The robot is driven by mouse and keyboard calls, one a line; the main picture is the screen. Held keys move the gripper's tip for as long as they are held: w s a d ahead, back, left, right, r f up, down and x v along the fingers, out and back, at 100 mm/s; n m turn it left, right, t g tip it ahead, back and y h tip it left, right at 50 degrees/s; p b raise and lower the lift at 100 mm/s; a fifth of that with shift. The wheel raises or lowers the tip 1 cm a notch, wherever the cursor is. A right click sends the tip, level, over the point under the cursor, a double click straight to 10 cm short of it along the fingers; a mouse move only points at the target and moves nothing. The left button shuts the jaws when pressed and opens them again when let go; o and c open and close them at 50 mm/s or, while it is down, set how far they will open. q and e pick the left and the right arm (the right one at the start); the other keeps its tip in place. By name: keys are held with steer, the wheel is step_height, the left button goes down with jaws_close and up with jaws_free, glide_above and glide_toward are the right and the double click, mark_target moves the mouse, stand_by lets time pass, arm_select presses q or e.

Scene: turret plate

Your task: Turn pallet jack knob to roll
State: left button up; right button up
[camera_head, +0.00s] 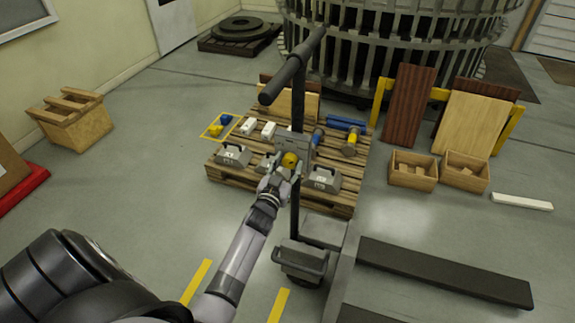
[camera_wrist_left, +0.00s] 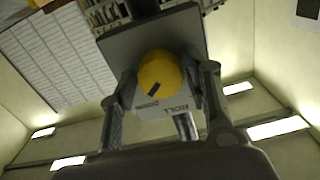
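The pallet jack shows in the head view with its black T-handle (camera_head: 294,65) on an upright post. A round yellow knob (camera_head: 290,159) sits on its grey box. In the left wrist view the knob (camera_wrist_left: 160,70) is close, with a black mark towards its lower left. A "ROLL" label (camera_wrist_left: 175,107) is below it to the right; a smaller label at lower left is hard to read. My left gripper (camera_head: 279,180) is at the knob, its fingers (camera_wrist_left: 164,80) apart on either side. Contact is unclear. My right gripper is out of view.
A wooden pallet (camera_head: 340,201) with grey weights, blue and yellow parts and white blocks stands behind the jack. Wooden crates (camera_head: 413,171) are to the right, another crate (camera_head: 70,120) at far left. Dark forks or bars (camera_head: 440,272) lie right. Open floor is at left.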

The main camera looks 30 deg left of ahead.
arm_select(q)
steer(key=c, duration=0.7)
steer(key=shift+c, duration=0.2)
steer(key=shift+n, duration=0.4)
steer(key=n+p, duration=0.1)
steer(key=n, duration=0.2)
steer(key=shift+n+p, duration=0.3)
steer(key=shift+p, duration=0.05)
steer(key=shift+n, duration=1.2)
steer(key=shift+n+p, duration=0.3)
steer(key=shift+n, duration=1.1)
steer(key=o, duration=1.2)
steer(key=shift+c, duration=0.2)
